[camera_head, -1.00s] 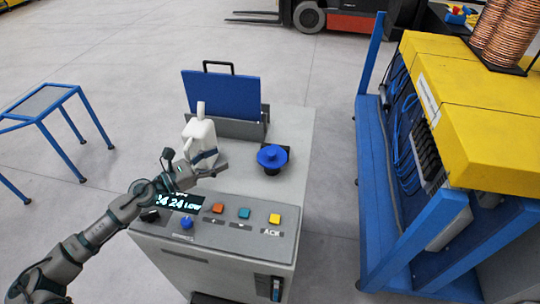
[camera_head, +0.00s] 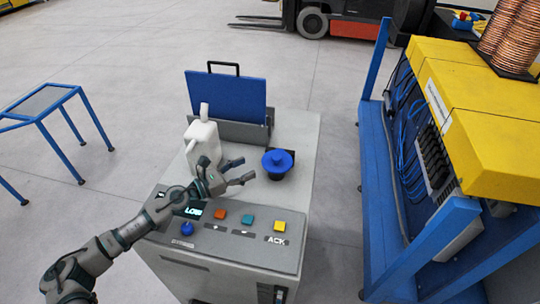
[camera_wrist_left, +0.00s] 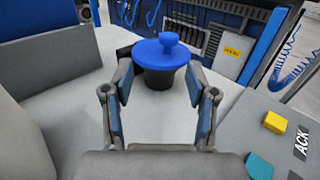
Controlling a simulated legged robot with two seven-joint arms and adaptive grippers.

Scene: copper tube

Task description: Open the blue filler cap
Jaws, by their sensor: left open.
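The blue filler cap (camera_head: 277,160) sits on a short black neck on top of the grey machine cabinet (camera_head: 296,190). It has a wide blue disc with a small knob on top. My left gripper (camera_head: 243,170) is open and empty, to the left of the cap, with its fingers pointing at it. In the left wrist view the cap (camera_wrist_left: 160,50) stands ahead, between and beyond the open fingertips (camera_wrist_left: 160,85), and appears apart from them. My right gripper is not in view.
A white jug (camera_head: 203,142) stands left of the cap, close to my left gripper. A blue panel with a handle (camera_head: 228,96) stands behind. Coloured buttons (camera_head: 248,219) line the cabinet's front. A yellow and blue machine (camera_head: 460,110) stands at the right.

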